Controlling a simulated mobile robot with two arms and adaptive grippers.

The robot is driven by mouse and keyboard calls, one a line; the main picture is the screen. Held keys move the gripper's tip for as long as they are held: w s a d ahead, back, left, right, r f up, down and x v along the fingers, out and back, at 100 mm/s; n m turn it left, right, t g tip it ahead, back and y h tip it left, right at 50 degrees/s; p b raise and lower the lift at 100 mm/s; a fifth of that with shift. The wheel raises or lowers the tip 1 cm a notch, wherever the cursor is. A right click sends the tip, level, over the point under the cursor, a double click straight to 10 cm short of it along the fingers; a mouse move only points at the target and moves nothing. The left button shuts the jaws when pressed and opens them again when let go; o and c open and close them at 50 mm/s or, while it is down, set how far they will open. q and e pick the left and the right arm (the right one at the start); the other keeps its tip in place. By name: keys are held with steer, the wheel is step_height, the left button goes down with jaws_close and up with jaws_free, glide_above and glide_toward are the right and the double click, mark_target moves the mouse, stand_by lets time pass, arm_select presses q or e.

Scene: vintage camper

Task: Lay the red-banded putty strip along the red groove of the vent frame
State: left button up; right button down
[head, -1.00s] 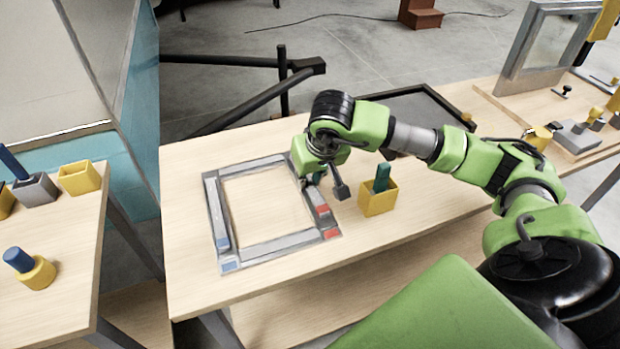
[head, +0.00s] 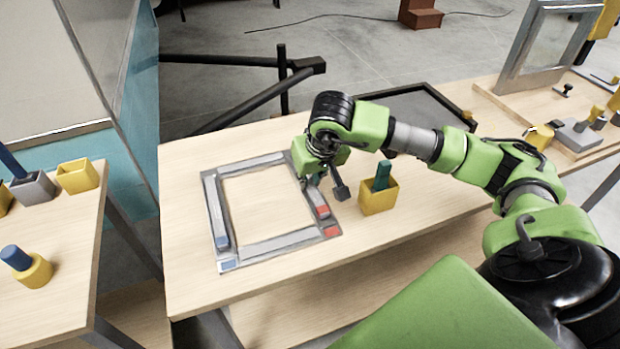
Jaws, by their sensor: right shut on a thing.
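The grey vent frame (head: 272,247) lies flat on the wooden table. Its right side bears two red marks, and the red-banded putty strip (head: 320,209) shows along that side, with its red band near the lower right corner. My right gripper (head: 316,180) is over the upper part of the right side, shut on the far end of the strip. The fingertips and that end of the strip are mostly hidden by the gripper. A blue-banded strip (head: 215,215) lies along the left side of the frame. My left gripper is not in view.
A yellow holder (head: 378,198) with a teal-handled tool stands right of the frame. A dark tray (head: 420,110) lies behind my right arm. The left bench holds yellow and grey holders (head: 76,176). Bare table (head: 190,290) surrounds the frame's near left.

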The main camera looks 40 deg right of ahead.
steer(key=c, duration=1.8)
jaws_free()
steer(key=shift+c, duration=0.2)
steer(key=v, duration=1.2)
steer(key=shift+d, duration=0.1)
